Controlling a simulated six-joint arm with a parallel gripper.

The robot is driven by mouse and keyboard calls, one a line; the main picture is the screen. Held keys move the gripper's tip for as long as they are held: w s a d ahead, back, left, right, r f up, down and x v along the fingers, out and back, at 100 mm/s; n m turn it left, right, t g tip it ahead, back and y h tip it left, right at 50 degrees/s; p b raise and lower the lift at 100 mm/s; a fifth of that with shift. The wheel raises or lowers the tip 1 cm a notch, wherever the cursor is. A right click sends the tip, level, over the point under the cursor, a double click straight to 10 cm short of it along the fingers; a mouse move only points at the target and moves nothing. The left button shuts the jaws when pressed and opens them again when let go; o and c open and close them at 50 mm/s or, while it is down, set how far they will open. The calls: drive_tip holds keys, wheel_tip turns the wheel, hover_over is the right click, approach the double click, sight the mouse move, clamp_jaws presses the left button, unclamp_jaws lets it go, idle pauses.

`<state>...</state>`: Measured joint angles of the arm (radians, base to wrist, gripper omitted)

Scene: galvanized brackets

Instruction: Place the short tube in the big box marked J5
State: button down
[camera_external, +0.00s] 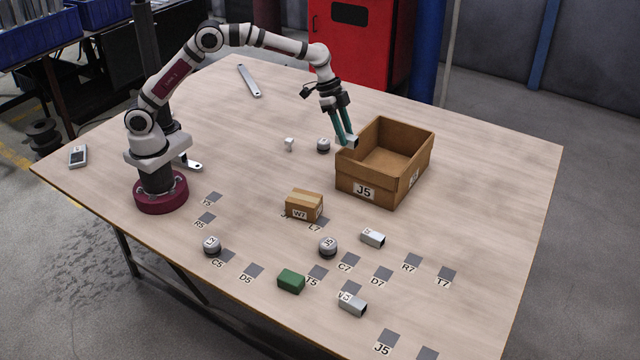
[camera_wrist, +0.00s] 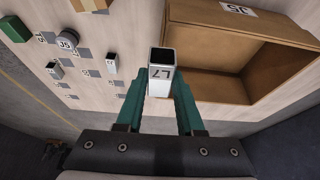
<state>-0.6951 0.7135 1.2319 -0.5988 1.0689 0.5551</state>
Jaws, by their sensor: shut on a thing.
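My gripper (camera_external: 345,137) is shut on a short square metal tube (camera_external: 353,144), with the teal fingers on either side of it. In the wrist view the tube (camera_wrist: 161,73) shows its open end and a label reading L7. The big open cardboard box marked J5 (camera_external: 385,193) stands to the right of the table's middle. In the external view the tube is at the box's upper left rim, seemingly above the rim. In the wrist view the box (camera_wrist: 205,90) lies just right of the tube, and its inside looks empty.
A small carton marked W7 (camera_external: 303,205), a green block (camera_external: 291,281), round metal pieces (camera_external: 328,247) (camera_external: 212,246) and two other tubes (camera_external: 372,238) (camera_external: 352,304) are on the table. A round piece (camera_external: 323,145) and a small white piece (camera_external: 289,144) sit left of the box.

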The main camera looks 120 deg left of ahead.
drive_tip(key=w+a+f, duration=0.2)
drive_tip(key=w+a, duration=0.2)
drive_tip(key=a, duration=0.4)
wheel_tip(320, 180, down, 15)
drive_tip(key=shift+s+r, duration=0.1)
drive_tip(key=shift+s, duration=0.05)
drive_tip(key=c, duration=0.5)
unclamp_jaws()
drive_tip(key=shift+f, duration=0.2)
drive_tip(key=shift+c, duration=0.2)
